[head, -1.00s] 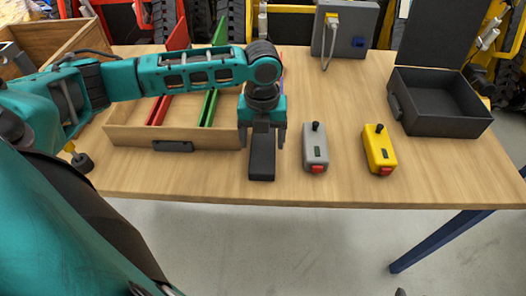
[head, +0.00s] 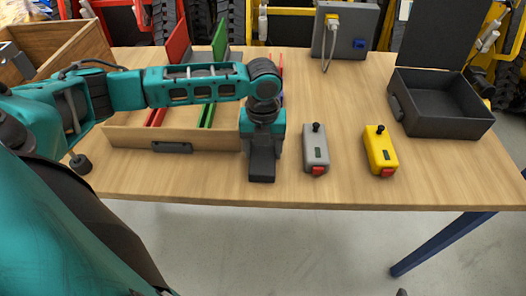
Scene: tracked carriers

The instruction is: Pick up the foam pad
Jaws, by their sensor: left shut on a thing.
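The foam pad (head: 262,167) is a dark grey block at the front of the wooden table, to the right of the wooden tray's front wall. My left gripper (head: 263,150) points down over it and is shut on the pad. The gripper hides the pad's far end, and I cannot tell whether the pad touches the table. My right gripper is not in view.
A grey control box (head: 315,148) and a yellow control box (head: 380,150) stand right of the pad. A wooden tray (head: 130,136) with red and green dividers is on the left. An open black case (head: 440,122) stands at the right. The table's front edge is close.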

